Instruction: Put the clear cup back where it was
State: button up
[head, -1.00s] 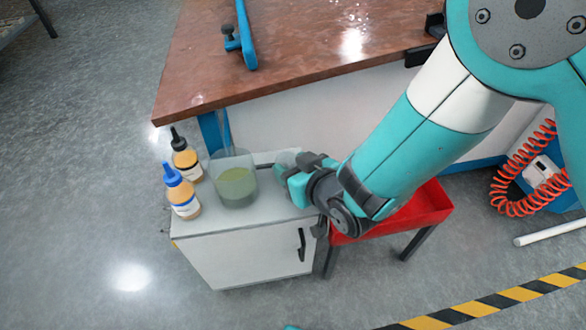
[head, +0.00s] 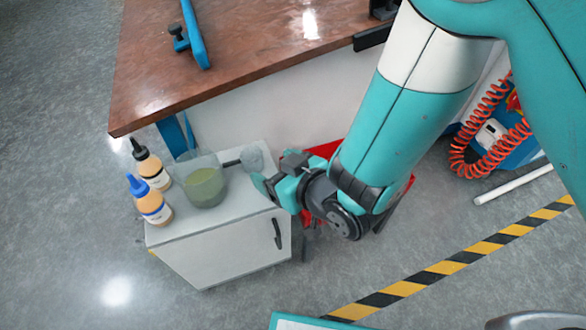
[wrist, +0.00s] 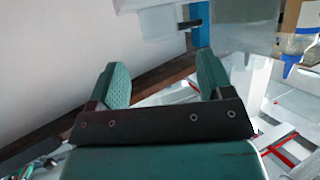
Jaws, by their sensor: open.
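The clear cup (head: 205,188) stands upright on the white cabinet's top (head: 235,205) in the head view, with greenish contents in its lower part. A thin stick seems to rise from it. In the wrist view a pale translucent shape at the top right (wrist: 252,28) looks like the same cup. My gripper (head: 266,188) is to the right of the cup, at the cabinet's right edge, apart from it. In the wrist view my gripper (wrist: 165,72) shows two teal fingers spread wide with nothing between them.
Two bottles, one blue-capped (head: 151,207) and one black-capped (head: 151,168), stand left of the cup. A grey-headed tool with a dark handle (head: 252,156) lies behind my gripper. The brown table (head: 250,50) overhangs behind. A red tray (head: 325,149) is partly hidden by my arm.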

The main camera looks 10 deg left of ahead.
jog(key=s+d+r+m+g+h+b, duration=0.1)
jog(key=s+d+r+m+g+h, duration=0.1)
jog(key=d+r, duration=0.6)
jog(key=s+d+r+m+g+h+b, duration=0.1)
jog(key=s+d+r+g+h, duration=0.4)
jog(key=s+d+r, duration=0.4)
jog(key=d, duration=0.7)
jog(key=shift+d+r+m+g+b, duration=0.25)
jog(key=shift+d+m+g+b, duration=0.1)
jog(key=shift+m+g+b, duration=0.05)
jog(key=shift+s, duration=0.1)
notch_tip(320, 180, up, 46)
jog(key=p, duration=4.6)
